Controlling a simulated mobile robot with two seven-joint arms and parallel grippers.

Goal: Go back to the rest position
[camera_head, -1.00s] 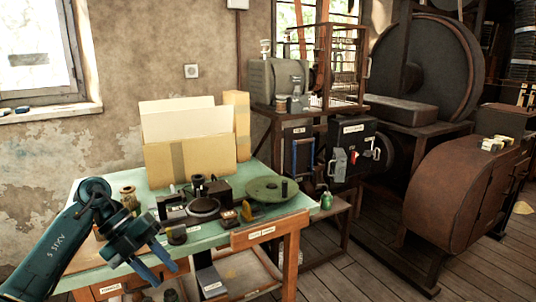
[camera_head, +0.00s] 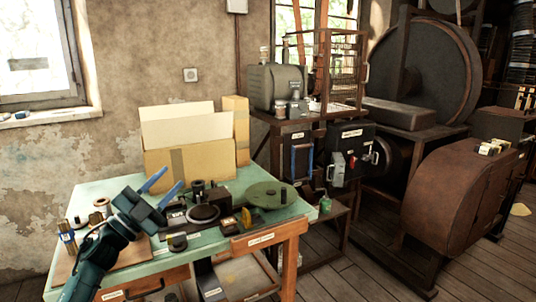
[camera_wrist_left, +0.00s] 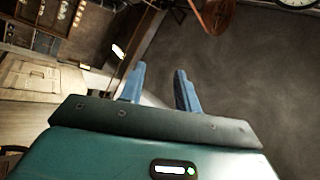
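My left gripper (camera_head: 163,187) is over the left part of the green-topped table (camera_head: 205,245) in the head view. Its two blue fingers point up and to the right and stand apart, with nothing between them. In the left wrist view the fingers (camera_wrist_left: 160,88) are also apart and empty, against a blurred wall. My right gripper is not in either view.
Cardboard boxes (camera_head: 190,160) stand at the table's back. A rusty rounded machine housing (camera_head: 455,200) stands at the right. Wooden floor is clear in front.

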